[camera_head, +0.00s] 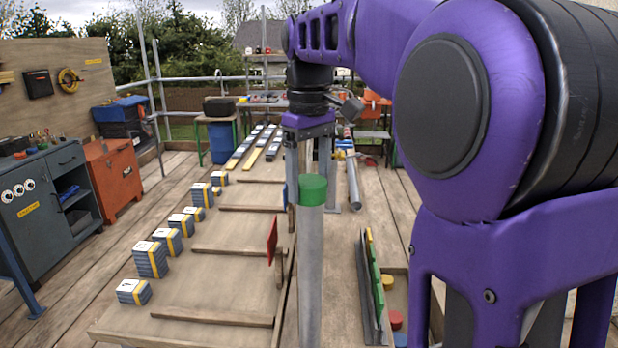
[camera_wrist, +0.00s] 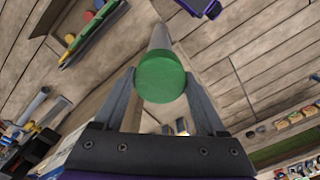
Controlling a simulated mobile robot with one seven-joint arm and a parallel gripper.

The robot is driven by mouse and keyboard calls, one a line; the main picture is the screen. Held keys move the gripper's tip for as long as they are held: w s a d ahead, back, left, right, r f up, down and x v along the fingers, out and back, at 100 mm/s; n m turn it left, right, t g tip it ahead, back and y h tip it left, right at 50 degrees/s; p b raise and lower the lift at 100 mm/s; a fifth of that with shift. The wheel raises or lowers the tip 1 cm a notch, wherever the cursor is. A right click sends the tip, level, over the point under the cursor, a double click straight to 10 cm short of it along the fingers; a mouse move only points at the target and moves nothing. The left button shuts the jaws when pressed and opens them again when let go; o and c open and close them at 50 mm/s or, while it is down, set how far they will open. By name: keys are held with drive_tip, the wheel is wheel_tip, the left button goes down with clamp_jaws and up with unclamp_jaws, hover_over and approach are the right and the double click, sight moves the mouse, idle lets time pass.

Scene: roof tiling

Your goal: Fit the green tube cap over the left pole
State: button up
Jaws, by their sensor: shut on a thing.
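The green tube cap (camera_head: 313,189) is at the top of an upright grey pole (camera_head: 311,280) in the head view, in line with it. The cap's round top (camera_wrist: 162,78) faces the camera in the wrist view, with the pole (camera_wrist: 160,38) running away behind it. My gripper (camera_wrist: 162,80) is shut on the cap, one finger on each side. In the head view my gripper comes down from above at the pole's top. I cannot tell how far the cap sits over the pole. No second upright pole shows clearly; my arm hides much of the right side.
A wooden surface with battens (camera_head: 212,316) lies left of the pole, with several stacks of tiles (camera_head: 150,260) along its left edge. A red plate (camera_head: 272,241) stands left of the pole. Right of it is a tray holding a green strip (camera_head: 376,285) and coloured round pieces (camera_head: 396,319).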

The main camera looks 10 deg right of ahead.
drive_tip(key=shift+f+b, duration=0.7)
drive_tip(key=shift+f, duration=0.75)
drive_tip(key=o, duration=1.2)
drive_tip(key=shift+o, duration=0.2)
